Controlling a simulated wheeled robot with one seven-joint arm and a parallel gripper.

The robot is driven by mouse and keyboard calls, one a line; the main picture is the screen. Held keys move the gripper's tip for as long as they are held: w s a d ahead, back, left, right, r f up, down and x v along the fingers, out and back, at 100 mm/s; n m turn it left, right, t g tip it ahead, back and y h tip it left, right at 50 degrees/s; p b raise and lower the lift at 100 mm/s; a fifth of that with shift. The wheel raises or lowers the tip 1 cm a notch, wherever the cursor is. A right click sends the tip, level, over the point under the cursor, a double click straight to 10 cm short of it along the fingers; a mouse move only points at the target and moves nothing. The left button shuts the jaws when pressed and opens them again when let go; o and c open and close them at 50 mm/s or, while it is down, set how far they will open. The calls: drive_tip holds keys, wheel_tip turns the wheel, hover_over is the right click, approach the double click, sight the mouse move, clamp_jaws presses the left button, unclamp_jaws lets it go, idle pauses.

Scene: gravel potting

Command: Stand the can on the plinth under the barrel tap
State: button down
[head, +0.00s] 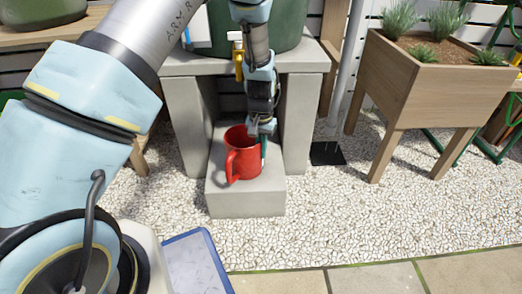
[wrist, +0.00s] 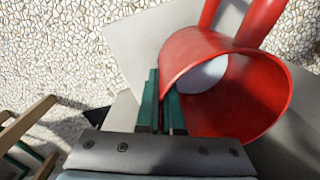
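The red can (head: 240,157), with a loop handle on its left, looks upright over the grey plinth (head: 245,203). Its base appears to touch the plinth top; the contact itself is hard to make out. The barrel tap (head: 237,45) is above it, on the green barrel (head: 285,25). My gripper (head: 264,143) is at the can's right side. In the wrist view my gripper (wrist: 163,88) has its green fingers close together at the rim of the can (wrist: 225,85), with the can's wall between them. The can's inside looks empty there.
Grey stand legs (head: 186,125) and (head: 297,125) flank the plinth, under the slab (head: 305,60) that bears the barrel. A wooden planter (head: 430,85) with plants stands at the right.

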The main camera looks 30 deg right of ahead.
drive_tip(key=c, duration=1.4)
unclamp_jaws()
drive_tip(key=shift+f, duration=0.1)
drive_tip(key=shift+c, duration=0.2)
drive_tip(key=o, duration=0.4)
wheel_tip(320, 180, up, 12)
drive_tip(key=p, duration=0.4)
drive_tip(key=shift+p, duration=0.4)
